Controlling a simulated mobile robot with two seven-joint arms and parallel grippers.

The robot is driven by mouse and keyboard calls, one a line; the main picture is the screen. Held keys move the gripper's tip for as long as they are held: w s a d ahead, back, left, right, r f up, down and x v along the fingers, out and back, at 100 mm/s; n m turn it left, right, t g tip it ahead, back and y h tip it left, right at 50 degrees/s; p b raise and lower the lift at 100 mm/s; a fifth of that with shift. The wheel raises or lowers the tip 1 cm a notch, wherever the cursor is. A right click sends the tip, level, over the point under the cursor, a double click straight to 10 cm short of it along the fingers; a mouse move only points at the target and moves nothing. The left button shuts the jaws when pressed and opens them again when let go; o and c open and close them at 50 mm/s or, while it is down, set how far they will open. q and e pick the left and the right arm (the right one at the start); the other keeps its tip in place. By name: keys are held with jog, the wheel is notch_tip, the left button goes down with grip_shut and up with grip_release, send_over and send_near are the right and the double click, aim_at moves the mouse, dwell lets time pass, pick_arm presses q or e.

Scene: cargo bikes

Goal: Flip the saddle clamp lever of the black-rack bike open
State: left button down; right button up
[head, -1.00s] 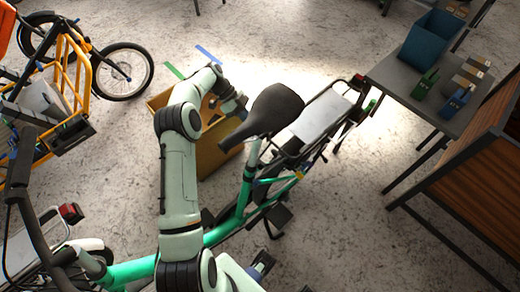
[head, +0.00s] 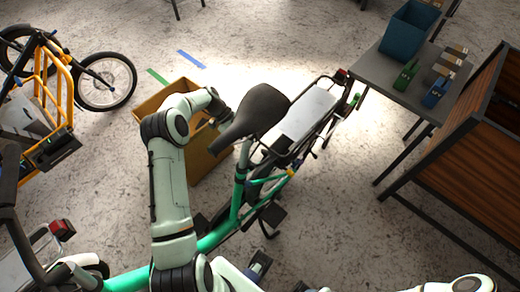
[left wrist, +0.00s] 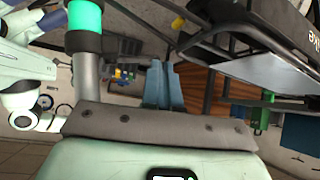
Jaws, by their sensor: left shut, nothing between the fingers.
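The black-rack bike has a green frame and a black saddle (head: 256,112). Its black rear rack (head: 293,143) carries a pale plate and also shows at the upper right of the left wrist view (left wrist: 225,40). The green seat tube (head: 239,190) runs below the saddle. In the left wrist view the silver seat post (left wrist: 86,78) meets a bright green part at upper left. I cannot make out the clamp lever. My left gripper (head: 219,109) is by the saddle's left side, its tips hidden in the head view. Its blue fingers (left wrist: 163,88) are shut and empty, right of the post.
An open cardboard box (head: 205,160) stands on the floor behind my left arm. An orange-framed cargo bike (head: 58,85) is at the upper left. A grey table (head: 390,75) with a blue bin (head: 408,32) and a wooden-sided cart (head: 465,150) stand at the right. Floor between is clear.

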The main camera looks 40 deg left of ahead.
pick_arm(q)
jog(key=d+f, duration=0.1)
jog(key=d, duration=0.5)
jog(key=shift+f+p, duration=0.4)
jog(key=shift+d+m+g+b, duration=0.15)
jog(key=shift+m+g+b, duration=0.2)
jog(key=shift+b, duration=0.25)
